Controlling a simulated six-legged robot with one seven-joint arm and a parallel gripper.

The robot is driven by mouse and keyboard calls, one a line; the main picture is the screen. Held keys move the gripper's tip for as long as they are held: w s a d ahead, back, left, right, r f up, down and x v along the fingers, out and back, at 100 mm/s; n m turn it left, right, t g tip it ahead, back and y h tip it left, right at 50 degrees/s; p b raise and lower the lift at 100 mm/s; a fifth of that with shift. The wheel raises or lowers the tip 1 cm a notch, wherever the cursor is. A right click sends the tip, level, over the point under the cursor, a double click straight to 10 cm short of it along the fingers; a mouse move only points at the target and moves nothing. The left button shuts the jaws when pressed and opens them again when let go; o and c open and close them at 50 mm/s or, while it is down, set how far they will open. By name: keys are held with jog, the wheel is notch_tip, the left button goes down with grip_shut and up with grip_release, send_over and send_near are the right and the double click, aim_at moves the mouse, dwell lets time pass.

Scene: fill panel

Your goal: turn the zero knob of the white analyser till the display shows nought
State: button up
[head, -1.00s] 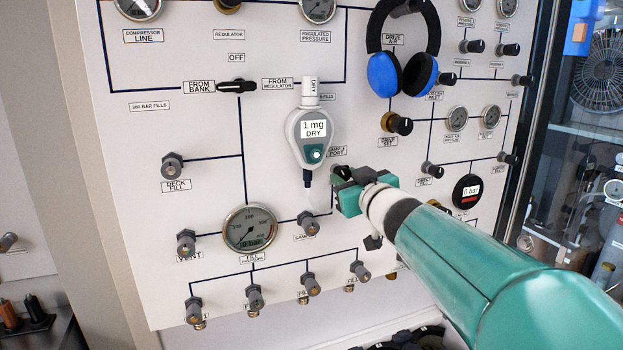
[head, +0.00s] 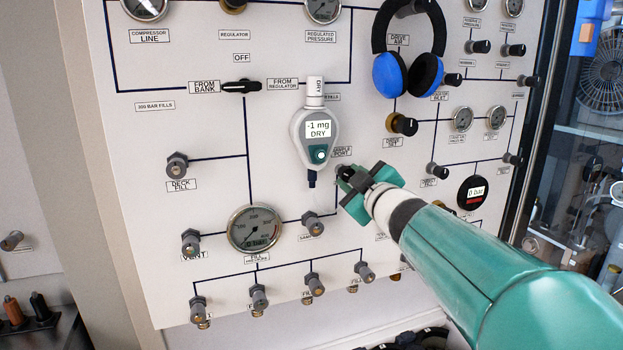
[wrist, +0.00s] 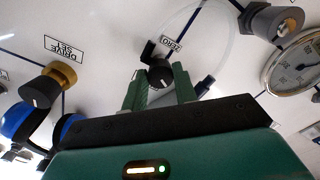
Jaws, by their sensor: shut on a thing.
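The white analyser (head: 297,135) hangs on the panel, left of and above my gripper. Its display (head: 319,129) reads -1 mg DRY. A teal button sits below the display. My gripper (wrist: 160,88) has its green fingers on either side of a small black knob (wrist: 159,73) with a pale pointer line, and is shut on it. A label reading ZERO (wrist: 171,44) is beside the knob in the wrist view. In the head view my gripper (head: 349,181) is at the panel and largely hides the knob.
Blue and black headphones (head: 389,75) hang above. The DRIVE SET knob (head: 402,124) is above right of my gripper. A SAMPLE valve (head: 312,222) and a large gauge (head: 254,229) lie to the left. A thin clear tube (wrist: 229,40) curves near the knob.

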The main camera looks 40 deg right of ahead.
jog(key=o, duration=0.9)
jog(key=shift+s, duration=0.15)
jog(key=shift+o, duration=0.4)
jog(key=v, duration=1.3)
jog(key=shift+s+a, duration=0.2)
jog(key=shift+s, duration=0.05)
